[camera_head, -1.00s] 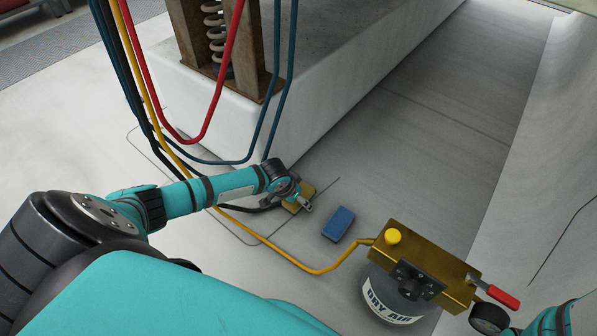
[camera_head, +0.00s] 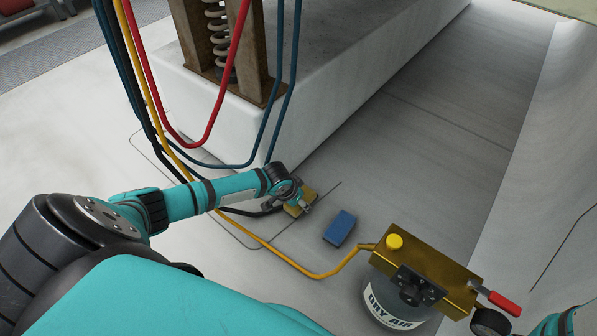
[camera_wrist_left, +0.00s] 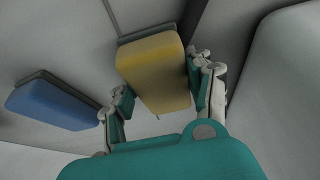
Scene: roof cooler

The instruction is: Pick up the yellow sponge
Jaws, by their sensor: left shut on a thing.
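The yellow sponge (camera_head: 308,194) is on the pale floor, partly hidden by my left gripper in the head view. In the left wrist view the yellow sponge (camera_wrist_left: 153,70) has a dark backing and sits between the two fingers of my left gripper (camera_wrist_left: 160,92). The left gripper is shut on the sponge. In the head view my left gripper (camera_head: 300,204) is low, at the sponge. I cannot tell whether the sponge is clear of the floor. My right gripper is not clearly visible; only part of my right arm shows at the lower right.
A blue sponge (camera_head: 340,227) lies just to the right; it also shows in the left wrist view (camera_wrist_left: 50,104). A brass-topped dry air canister (camera_head: 398,300) stands further right. Red, blue, black and yellow hoses (camera_head: 218,115) hang near my left arm. A white block (camera_head: 310,105) rises behind.

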